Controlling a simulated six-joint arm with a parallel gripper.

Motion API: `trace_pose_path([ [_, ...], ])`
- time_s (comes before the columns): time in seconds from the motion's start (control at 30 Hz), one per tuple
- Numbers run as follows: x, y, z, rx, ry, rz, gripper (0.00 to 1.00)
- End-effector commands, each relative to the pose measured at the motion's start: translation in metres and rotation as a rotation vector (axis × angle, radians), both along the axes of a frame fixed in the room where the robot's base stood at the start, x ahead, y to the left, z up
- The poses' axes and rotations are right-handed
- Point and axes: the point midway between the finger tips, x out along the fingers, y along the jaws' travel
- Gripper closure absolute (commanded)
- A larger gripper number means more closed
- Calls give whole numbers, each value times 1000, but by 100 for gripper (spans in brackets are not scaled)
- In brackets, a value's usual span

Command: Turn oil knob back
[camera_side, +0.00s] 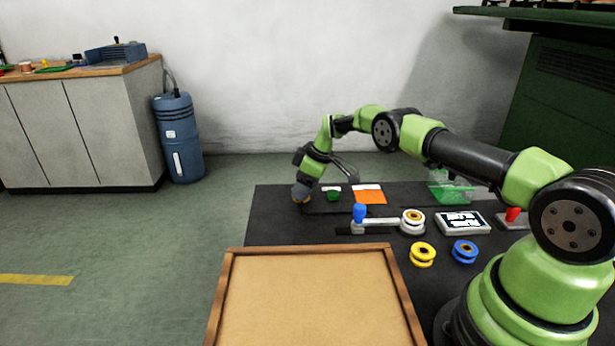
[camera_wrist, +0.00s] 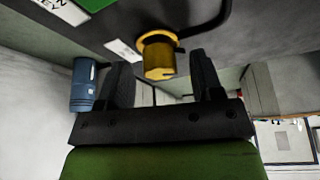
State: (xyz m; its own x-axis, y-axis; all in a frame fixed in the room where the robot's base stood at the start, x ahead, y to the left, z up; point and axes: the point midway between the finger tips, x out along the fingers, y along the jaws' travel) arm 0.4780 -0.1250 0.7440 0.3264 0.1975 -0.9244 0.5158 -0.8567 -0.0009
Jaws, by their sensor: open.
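The oil knob appears to be the yellow, brass-like knob (camera_wrist: 158,60) in the upper middle of the wrist view. It has a wide round collar and a narrower cylinder with a small dark notch. My gripper (camera_wrist: 160,75) is open, with one black finger on each side of the knob in that view. Gaps show on both sides, and I see no contact. In the side view my gripper (camera_side: 302,192) points down at the far left corner of the black mat (camera_side: 275,220) and hides most of the knob.
A green piece (camera_side: 333,195) and an orange card (camera_side: 369,197) lie right of my gripper. A lever with a blue grip (camera_side: 360,213), a yellow spool (camera_side: 422,252) and a blue spool (camera_side: 464,250) are nearer. A wood-rimmed tray (camera_side: 228,285) stands in front.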

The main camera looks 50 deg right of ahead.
Motion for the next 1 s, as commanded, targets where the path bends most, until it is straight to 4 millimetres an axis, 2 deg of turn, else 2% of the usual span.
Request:
trace_pose_path([
  [0.27,-7,-5,22,0,-1,-2,40],
  [0.5,-21,-13,61,-1,-3,-2,40],
  [0.7,-30,-19,85,-2,-1,-1,40],
  [1.0,-32,-20,91,0,1,0,40],
])
